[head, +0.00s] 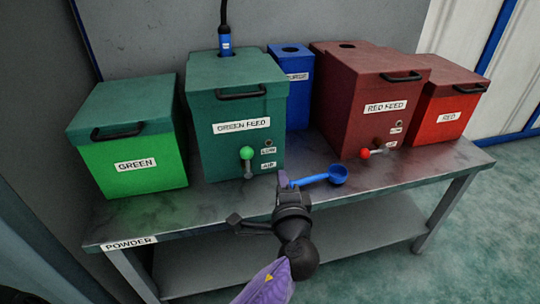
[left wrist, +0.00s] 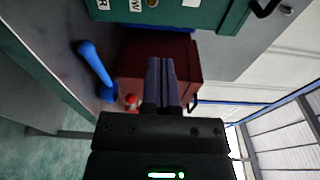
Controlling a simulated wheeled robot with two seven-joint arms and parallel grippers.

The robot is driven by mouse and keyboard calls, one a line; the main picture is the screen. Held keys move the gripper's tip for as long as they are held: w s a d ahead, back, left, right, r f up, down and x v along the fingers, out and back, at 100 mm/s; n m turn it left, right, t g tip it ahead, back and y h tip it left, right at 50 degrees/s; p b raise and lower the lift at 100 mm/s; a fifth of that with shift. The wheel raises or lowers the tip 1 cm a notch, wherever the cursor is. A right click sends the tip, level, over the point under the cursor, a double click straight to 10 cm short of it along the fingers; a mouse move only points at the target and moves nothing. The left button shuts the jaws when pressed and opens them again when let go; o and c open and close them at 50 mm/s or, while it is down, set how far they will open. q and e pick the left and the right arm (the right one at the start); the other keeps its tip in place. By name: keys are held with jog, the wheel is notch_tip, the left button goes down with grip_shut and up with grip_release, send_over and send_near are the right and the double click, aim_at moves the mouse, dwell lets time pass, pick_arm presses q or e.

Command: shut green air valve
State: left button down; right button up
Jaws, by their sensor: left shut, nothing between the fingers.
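The green feed bin (head: 205,115) stands on the table, with a green-knobbed valve lever (head: 247,155) low on its front beside the LOW and AIR labels. The lever stands roughly upright, knob at the top. My left gripper (head: 284,180) is in front of and to the right of the lever, apart from it, with its fingers shut and empty. In the left wrist view the shut fingers (left wrist: 161,75) point towards the red feed bin (left wrist: 190,55). Part of the green feed bin (left wrist: 170,12) shows at the top there; the green knob does not show. My right gripper is not in view.
A blue scoop (head: 338,175) lies on the table (head: 215,205), its handle end partly behind my left gripper. The red feed bin (head: 350,95) has a red-knobbed lever (head: 366,154). Green (head: 160,170), blue purge (head: 297,95) and red (head: 455,110) bins stand around.

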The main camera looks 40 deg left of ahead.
aim_at(247, 162)
pick_arm(q)
jog(key=b+x, duration=0.1)
jog(key=x, duration=0.2)
jog(key=b+x, duration=0.2)
jog(key=x, duration=0.1)
jog(key=f+b+x, duration=0.1)
jog(key=x, duration=0.2)
jog(key=shift+w+a+b, duration=0.25)
jog(key=shift+w+b, duration=0.05)
jog(key=shift+b, duration=0.05)
jog(key=shift+s+a+r, duration=0.2)
jog(key=shift+s+a, duration=0.15)
jog(key=shift+s, duration=0.15)
jog(key=shift+s+a+r, duration=0.2)
jog(key=shift+s+a, duration=0.2)
jog(key=shift+s, duration=0.1)
jog(key=shift+s+a, duration=0.3)
jog(key=shift+s, duration=0.35)
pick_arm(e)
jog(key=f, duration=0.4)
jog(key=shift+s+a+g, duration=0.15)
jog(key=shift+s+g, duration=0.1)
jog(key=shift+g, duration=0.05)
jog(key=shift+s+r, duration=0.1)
pick_arm(q)
jog(key=shift+s+r, duration=0.1)
jog(key=shift+s, duration=0.05)
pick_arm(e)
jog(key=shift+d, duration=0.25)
